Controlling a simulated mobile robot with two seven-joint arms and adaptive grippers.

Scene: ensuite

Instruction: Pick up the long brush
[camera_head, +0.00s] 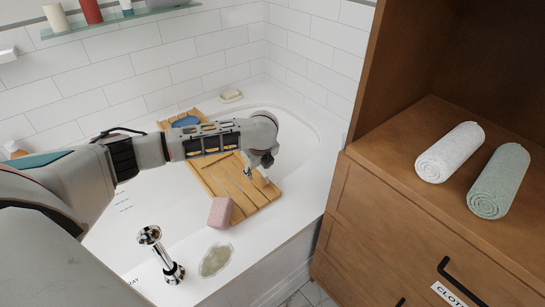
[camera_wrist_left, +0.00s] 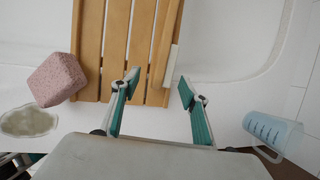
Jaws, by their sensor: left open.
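A long wooden strip with a pale, bristle-like edge, which looks like the long brush (camera_wrist_left: 173,62), lies along the right side of the slatted wooden bath board in the left wrist view. In the head view my left arm mostly hides that part of the board, and I cannot make the brush out clearly. My left gripper (camera_head: 262,162) is over the board's right part. In the left wrist view the gripper (camera_wrist_left: 160,78) is open and empty, its two fingertips apart, with the brush's near end between them in the picture. My right gripper is not in view.
The bath board (camera_head: 200,175) spans the white tub. A pink sponge block (camera_head: 220,212) and an oval soap dish (camera_head: 215,259) lie near it. A clear bluish cup (camera_wrist_left: 272,130) is at lower right. A wooden cabinet (camera_head: 430,220) with rolled towels stands right.

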